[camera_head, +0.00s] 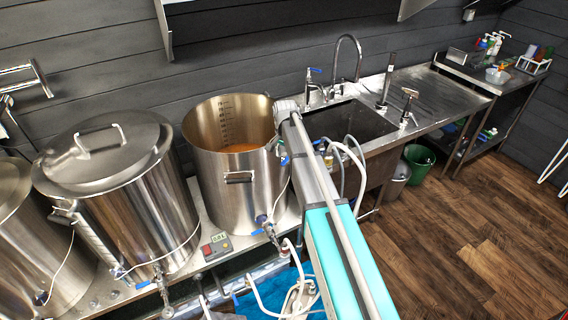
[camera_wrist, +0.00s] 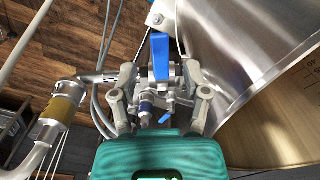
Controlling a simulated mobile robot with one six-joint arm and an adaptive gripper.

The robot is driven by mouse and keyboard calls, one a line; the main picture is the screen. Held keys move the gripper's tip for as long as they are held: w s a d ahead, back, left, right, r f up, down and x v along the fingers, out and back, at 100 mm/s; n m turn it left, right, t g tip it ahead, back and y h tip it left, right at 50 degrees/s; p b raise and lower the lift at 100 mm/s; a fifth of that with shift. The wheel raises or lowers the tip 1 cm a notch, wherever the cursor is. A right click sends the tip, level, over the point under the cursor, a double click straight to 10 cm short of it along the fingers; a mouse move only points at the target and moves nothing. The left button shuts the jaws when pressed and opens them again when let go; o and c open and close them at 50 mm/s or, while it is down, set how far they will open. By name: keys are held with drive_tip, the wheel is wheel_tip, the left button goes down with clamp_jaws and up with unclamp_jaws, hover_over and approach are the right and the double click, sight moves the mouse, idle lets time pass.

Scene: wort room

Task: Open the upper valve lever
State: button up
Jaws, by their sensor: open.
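The open pot (camera_head: 235,180), a tall steel kettle, stands in the middle of the head view. Its curved wall fills the right of the wrist view (camera_wrist: 225,50). A valve with a blue lever (camera_wrist: 160,57) shows in the wrist view beside this wall. My gripper (camera_wrist: 160,78) is open, with one finger on each side of the valve and lever; I cannot tell whether either touches. A smaller blue handle (camera_wrist: 166,119) shows nearer the palm. In the head view a bit of blue (camera_head: 284,158) shows at the pot's right side, partly behind my arm, which hides my gripper.
Hoses (camera_head: 354,165) hang right of the pot by the sink (camera_head: 345,122). A hose with a brass fitting (camera_wrist: 64,101) lies left of my gripper in the wrist view. A lidded kettle (camera_head: 120,200) stands to the left. Open wooden floor (camera_head: 460,245) lies to the right.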

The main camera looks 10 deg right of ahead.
drive_tip(key=shift+f+b, duration=0.8)
drive_tip(key=shift+f, duration=0.25)
clamp_jaws()
drive_tip(key=shift+a, duration=0.25)
drive_tip(key=shift+d, duration=0.15)
